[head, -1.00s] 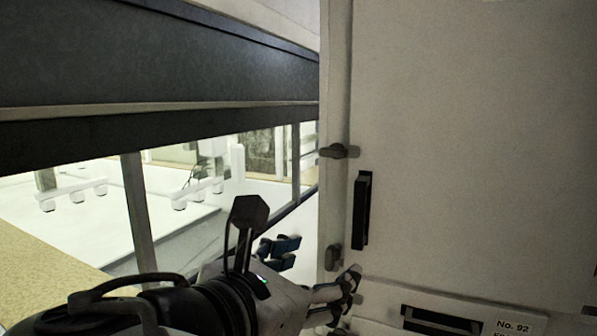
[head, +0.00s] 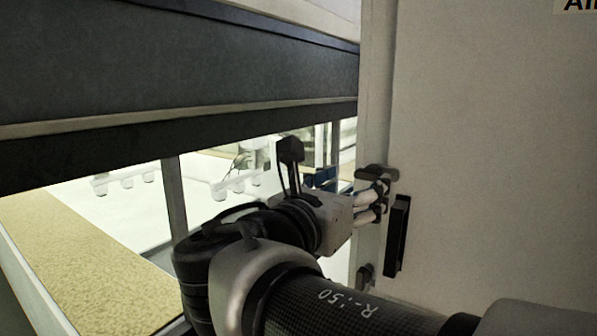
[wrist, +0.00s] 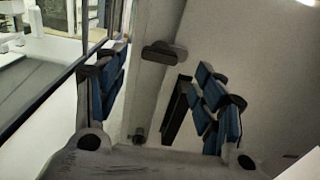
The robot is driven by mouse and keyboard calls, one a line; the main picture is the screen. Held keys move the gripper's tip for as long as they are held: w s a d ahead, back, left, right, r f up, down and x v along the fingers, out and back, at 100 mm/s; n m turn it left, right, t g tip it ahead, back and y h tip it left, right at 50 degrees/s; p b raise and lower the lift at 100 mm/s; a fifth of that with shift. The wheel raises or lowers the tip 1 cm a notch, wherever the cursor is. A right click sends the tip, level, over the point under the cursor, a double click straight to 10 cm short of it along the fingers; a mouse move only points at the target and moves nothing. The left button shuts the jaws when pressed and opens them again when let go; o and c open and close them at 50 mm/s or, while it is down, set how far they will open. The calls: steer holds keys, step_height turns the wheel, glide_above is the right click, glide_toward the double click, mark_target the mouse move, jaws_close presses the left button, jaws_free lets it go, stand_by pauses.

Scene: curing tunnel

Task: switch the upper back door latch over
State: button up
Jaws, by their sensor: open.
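The upper latch (head: 374,172) is a dark, rounded bar at the seam of the pale cabinet door (head: 480,150). In the wrist view the upper latch (wrist: 165,52) lies crosswise, ahead of and between the spread fingers. My gripper (head: 383,201) is open at the upper latch's height, its fingers partly covering the latch's lower side in the head view. I cannot tell if they touch it. The wrist view shows the open gripper (wrist: 162,80) with blue-padded fingers and nothing between them.
A black door handle (head: 397,236) stands upright just right of my fingers. A lower latch (head: 364,277) sits below on the same seam. At left are a dark beam (head: 170,70), glazed framing and a bright interior with white fixtures.

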mark_target(368, 177)
steer(key=x, duration=0.5)
steer(key=shift+w+d+p, duration=0.1)
steer(key=shift+w+p, duration=0.05)
steer(key=shift+p, duration=0.25)
steer(key=shift+c, duration=0.5)
steer(key=c, duration=1)
